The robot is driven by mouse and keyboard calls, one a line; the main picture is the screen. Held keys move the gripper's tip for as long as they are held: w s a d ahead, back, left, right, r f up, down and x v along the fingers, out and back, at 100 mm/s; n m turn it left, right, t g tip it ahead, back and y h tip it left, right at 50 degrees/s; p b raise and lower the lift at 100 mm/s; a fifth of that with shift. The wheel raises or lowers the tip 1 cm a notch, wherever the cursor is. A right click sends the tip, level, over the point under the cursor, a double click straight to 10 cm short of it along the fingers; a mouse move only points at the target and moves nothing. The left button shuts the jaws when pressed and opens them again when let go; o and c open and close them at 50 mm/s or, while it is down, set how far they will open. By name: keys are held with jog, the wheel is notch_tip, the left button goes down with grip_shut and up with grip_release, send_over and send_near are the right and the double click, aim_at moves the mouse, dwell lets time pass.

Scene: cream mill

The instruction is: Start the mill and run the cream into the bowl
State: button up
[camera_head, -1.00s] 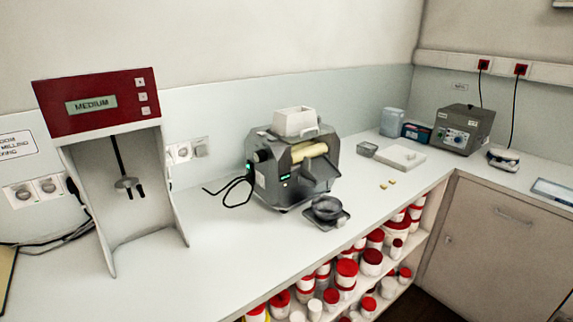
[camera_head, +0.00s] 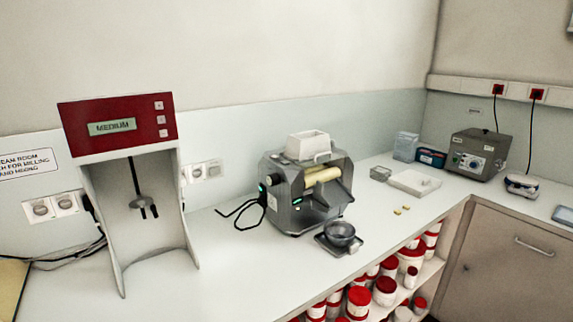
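The mill (camera_head: 300,205) is a grey machine on the counter, right of the middle of the picture. It has a white hopper (camera_head: 309,147) on top and a pale cream-coloured roller (camera_head: 322,177) at its front. Small green lights (camera_head: 263,188) show on its left side. A dark, glassy bowl (camera_head: 341,232) stands on a small dark platform (camera_head: 330,249) in front of the mill, below its sloping front plate. I cannot tell whether anything is in the bowl. My gripper is not in view.
A red-topped mixer (camera_head: 118,125) reading MEDIUM stands at the left. A white tray (camera_head: 414,183), a grey control box (camera_head: 474,154) and two small yellowish pieces (camera_head: 401,210) lie to the right. Red-lidded tubs (camera_head: 385,292) fill the shelf below. Counter between mixer and mill is clear, apart from a black cable.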

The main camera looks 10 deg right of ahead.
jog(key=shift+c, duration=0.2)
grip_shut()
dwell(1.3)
